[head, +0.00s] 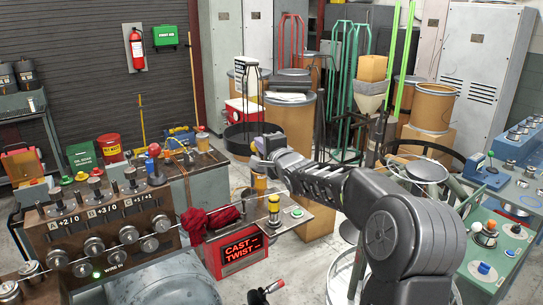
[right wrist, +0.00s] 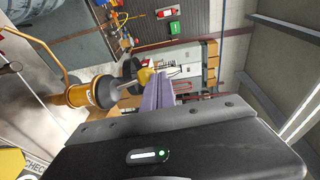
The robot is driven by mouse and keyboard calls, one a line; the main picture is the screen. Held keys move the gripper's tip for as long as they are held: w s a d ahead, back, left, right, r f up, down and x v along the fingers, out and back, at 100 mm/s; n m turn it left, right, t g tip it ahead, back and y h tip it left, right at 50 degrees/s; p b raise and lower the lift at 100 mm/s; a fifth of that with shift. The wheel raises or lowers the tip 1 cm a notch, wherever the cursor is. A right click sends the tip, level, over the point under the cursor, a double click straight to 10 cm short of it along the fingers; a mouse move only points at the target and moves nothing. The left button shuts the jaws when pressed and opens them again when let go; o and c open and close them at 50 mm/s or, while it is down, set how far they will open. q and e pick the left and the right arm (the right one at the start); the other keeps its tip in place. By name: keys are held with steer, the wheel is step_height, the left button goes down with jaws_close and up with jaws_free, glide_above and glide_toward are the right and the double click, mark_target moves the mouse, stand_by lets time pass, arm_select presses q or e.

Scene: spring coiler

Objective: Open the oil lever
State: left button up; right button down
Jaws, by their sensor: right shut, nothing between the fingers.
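The oil cup is an amber cylinder with a black cap, at left in the right wrist view (right wrist: 88,94). A thin silver stem runs from its cap to a yellow knob (right wrist: 145,76), which looks like the oil lever. My left gripper is not in view.
A yellow and black post (head: 274,208) stands near a green button (head: 296,212). A control box with dials (head: 105,225) is at left. Drums stand behind.

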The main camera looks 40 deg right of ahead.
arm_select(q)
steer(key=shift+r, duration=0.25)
arm_select(e)
steer(key=shift+w+r, duration=0.1)
steer(key=shift+w, duration=0.2)
steer(key=shift+w, duration=0.1)
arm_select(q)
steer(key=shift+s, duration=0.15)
arm_select(e)
steer(key=shift+a, duration=0.1)
